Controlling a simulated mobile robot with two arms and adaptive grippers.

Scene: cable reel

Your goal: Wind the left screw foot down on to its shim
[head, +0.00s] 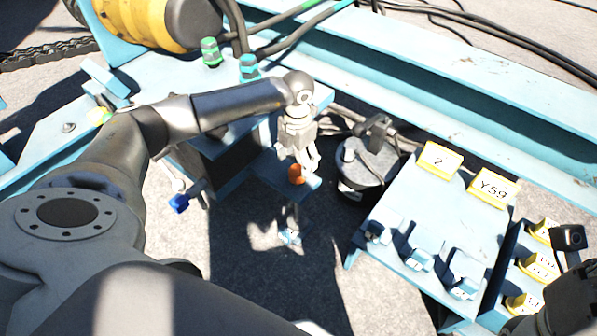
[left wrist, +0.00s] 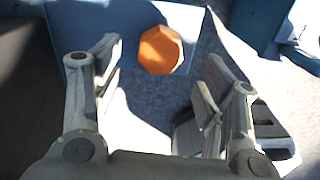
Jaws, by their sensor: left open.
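An orange hexagonal screw head (head: 296,174) stands at a light-blue bracket plate (head: 270,172). Below the plate, a thin spindle reaches down to a small pale-blue foot (head: 290,237) near the concrete. I cannot tell a shim apart from the foot. My left gripper (head: 303,163) points down just above the head, fingers apart. The left wrist view shows the orange head (left wrist: 160,50) ahead, between the lines of the open left gripper's fingers (left wrist: 158,62), with no finger visibly touching it. My right gripper's fingers are not in view; a dark part of my right arm shows at the lower right.
A blue table (head: 435,215) with yellow labels (head: 440,160) and several small blue clamps stands to the right. A round grey canister (head: 370,163) and black cables are close beside my left gripper. A blue-knobbed lever (head: 180,203) sticks out to the left. Open concrete lies below.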

